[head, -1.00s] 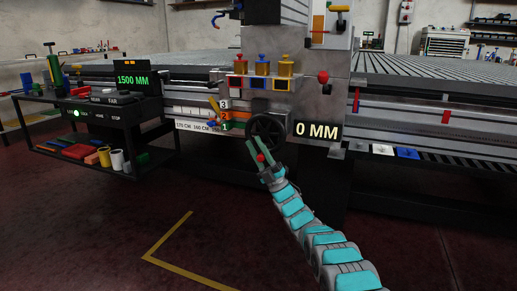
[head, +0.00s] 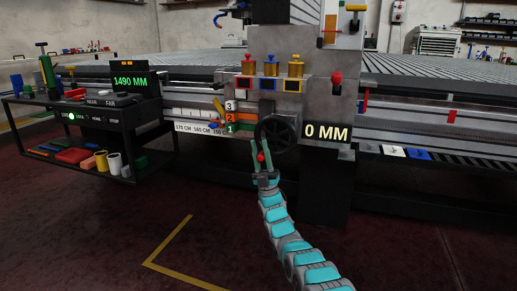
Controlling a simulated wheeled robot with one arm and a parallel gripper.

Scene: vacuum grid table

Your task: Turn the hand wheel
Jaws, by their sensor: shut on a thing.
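The hand wheel (head: 277,132) is a black spoked wheel on the grey carriage, just left of the "0 MM" display (head: 327,132). Its red knob (head: 261,157) shows at the wheel's lower left. My gripper (head: 260,142) comes up from below with its two green fingers on either side of the knob, and is shut on it. The fingertips overlap the left edge of the wheel in the head view. The exact contact on the knob is too small to see.
A black cart (head: 72,118) stands at the left with tools and a display (head: 130,82) reading 1490 MM. Coloured levers (head: 229,117) numbered 1 to 3 are left of the wheel. A red-knobbed lever (head: 337,78) is above right. The floor in front is open.

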